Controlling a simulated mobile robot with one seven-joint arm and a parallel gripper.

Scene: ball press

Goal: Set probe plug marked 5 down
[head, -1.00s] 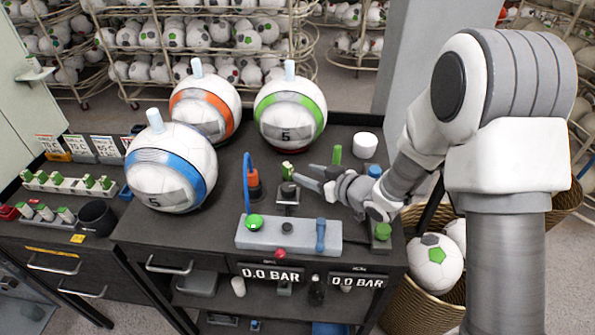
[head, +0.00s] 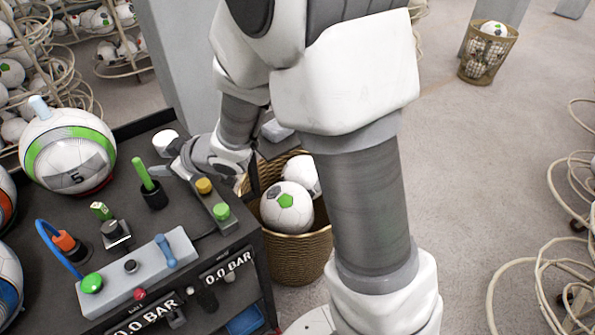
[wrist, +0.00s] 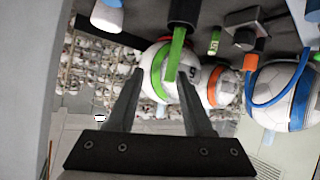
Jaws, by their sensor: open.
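A small green plug with a pale marked face (head: 101,210) stands upright in a dark square holder (head: 115,233) on the bench; it also shows in the wrist view (wrist: 214,42). I cannot read its number. A longer green stick (head: 143,172) stands in a black cup (head: 154,195), and in the wrist view the stick (wrist: 175,55) appears between my fingers, with no contact visible. My gripper (wrist: 160,75) is open and empty. In the head view it is at the right of the bench, partly hidden, apart from the small green plug.
A green-striped ball marked 5 (head: 72,152) stands at the back left. A grey panel (head: 140,270) with a green button and blue lever lies in front. A white cylinder (head: 165,142) and yellow knob (head: 204,186) are near my gripper. A basket of balls (head: 297,250) stands right of the bench.

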